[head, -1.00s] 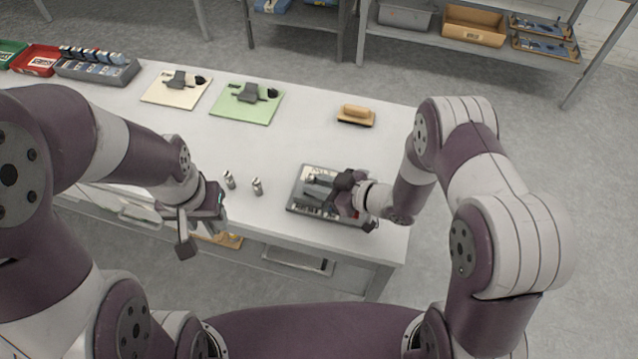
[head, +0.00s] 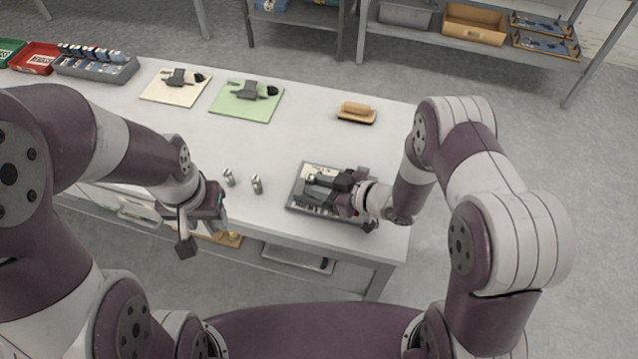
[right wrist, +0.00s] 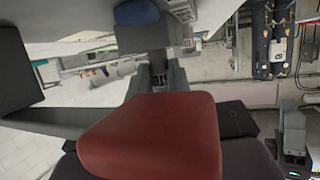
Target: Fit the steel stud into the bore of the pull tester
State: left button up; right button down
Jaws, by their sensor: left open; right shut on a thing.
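Two small steel studs, one left (head: 229,178) and one right (head: 256,185), stand on the white table near its front edge. My left gripper (head: 203,222) is open and empty at the table's front edge, left of the studs. My right gripper (head: 346,187) is shut on a dark grey device (head: 322,181), probably the pull tester, over a shallow tray (head: 297,203). Whether the device is clear of the tray, I cannot tell. In the right wrist view a red block (right wrist: 155,135) fills the lower middle and hides much of the grip. The bore cannot be made out.
A cream mat (head: 160,97) and a green mat (head: 232,108) each bear a grey device with a black knob. A wooden-backed brush (head: 357,110) lies at the back right. Red and grey bins (head: 97,70) stand far left. The table's middle is clear.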

jog(key=shift+f+b, duration=0.3)
jog(key=shift+f, duration=0.2)
jog(key=c, duration=0.9)
grip_release()
jog(key=shift+d+r, duration=0.1)
jog(key=v, duration=1.2)
jog(key=shift+s+d, duration=0.15)
jog(key=shift+d, duration=0.05)
